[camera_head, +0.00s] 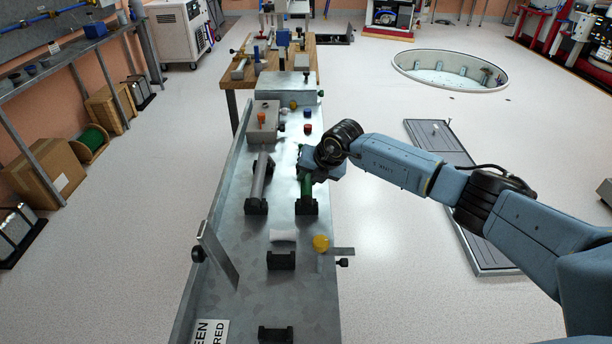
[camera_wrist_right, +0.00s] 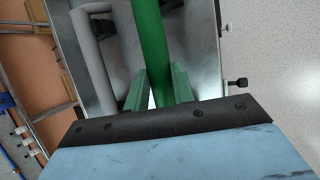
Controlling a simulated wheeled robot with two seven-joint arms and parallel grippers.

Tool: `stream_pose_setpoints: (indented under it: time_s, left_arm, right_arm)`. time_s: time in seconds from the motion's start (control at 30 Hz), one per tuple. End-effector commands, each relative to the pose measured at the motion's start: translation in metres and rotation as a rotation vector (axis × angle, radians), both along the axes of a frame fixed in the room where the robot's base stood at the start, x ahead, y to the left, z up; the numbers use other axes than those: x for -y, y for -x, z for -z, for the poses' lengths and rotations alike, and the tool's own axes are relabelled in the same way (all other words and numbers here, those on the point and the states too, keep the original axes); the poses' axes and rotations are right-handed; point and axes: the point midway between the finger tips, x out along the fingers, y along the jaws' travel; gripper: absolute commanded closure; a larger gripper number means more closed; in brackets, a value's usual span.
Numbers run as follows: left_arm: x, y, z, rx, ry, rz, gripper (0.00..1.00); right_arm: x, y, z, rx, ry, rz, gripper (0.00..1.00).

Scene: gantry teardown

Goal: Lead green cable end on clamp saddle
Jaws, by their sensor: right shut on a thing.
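The green cable (camera_head: 306,189) lies lengthwise along the metal bench. Its near end is at a black clamp saddle (camera_head: 306,207); I cannot tell whether it is fully seated there. My right gripper (camera_head: 308,174) is shut on the green cable, just behind that saddle. In the right wrist view the green cable (camera_wrist_right: 149,38) runs down between the two fingers of the gripper (camera_wrist_right: 160,88). The gripper body hides part of the cable in the head view. My left gripper is not in view.
A grey cable (camera_head: 261,178) lies parallel on the left, ending at another black saddle (camera_head: 256,206). Nearer on the bench (camera_head: 262,290) are a white roll (camera_head: 284,236), a yellow knob (camera_head: 320,242) and a black block (camera_head: 281,260). An upright metal plate (camera_head: 218,256) stands at the left edge.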

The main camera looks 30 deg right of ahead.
Motion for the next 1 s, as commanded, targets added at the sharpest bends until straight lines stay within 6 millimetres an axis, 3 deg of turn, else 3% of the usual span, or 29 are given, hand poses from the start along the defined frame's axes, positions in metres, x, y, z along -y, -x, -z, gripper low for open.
stream_pose_setpoints:
  time_s: [0.3,0.63,1.0]
  left_arm:
    - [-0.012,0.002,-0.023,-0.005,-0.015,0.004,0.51]
    - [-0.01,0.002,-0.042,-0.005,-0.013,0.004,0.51]
    - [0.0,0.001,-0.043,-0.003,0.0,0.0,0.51]
  right_arm:
    - [0.0,-0.001,-0.028,0.004,0.0,0.0,1.0]
    - [0.0,-0.001,-0.05,0.003,0.0,0.001,1.0]
    - [0.0,-0.001,-0.052,0.003,0.0,-0.001,1.0]
